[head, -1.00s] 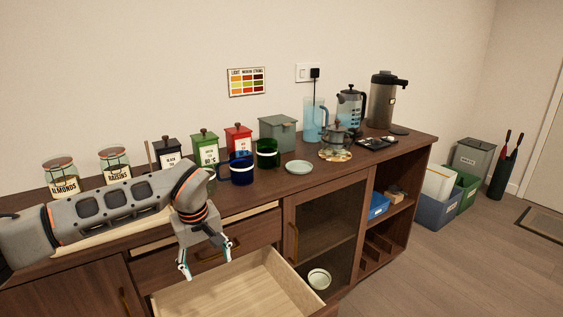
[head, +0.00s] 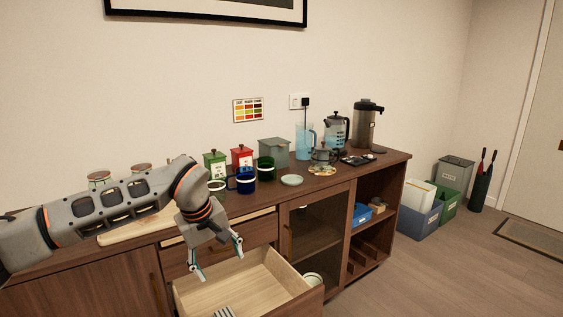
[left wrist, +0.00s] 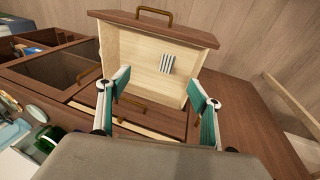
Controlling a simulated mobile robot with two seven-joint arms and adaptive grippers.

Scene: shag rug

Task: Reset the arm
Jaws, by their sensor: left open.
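My left gripper (head: 217,258) is open and empty. It hangs in front of the sideboard, over the left part of an open drawer (head: 290,272). In the left wrist view the two fingers of the gripper (left wrist: 155,103) are spread wide, with the drawer (left wrist: 127,60) beyond them. A small striped item (left wrist: 167,64) lies on the drawer floor; part of it also shows at the bottom of the head view (head: 224,312). My right gripper is in neither view.
On the sideboard top stand a blue mug (head: 243,183), a green mug (head: 266,169), canisters, a pale dish (head: 291,180), a blue pitcher (head: 304,141) and a dark dispenser (head: 363,124). Bins (head: 420,216) stand on the floor at right. My left arm passes in front of the jars.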

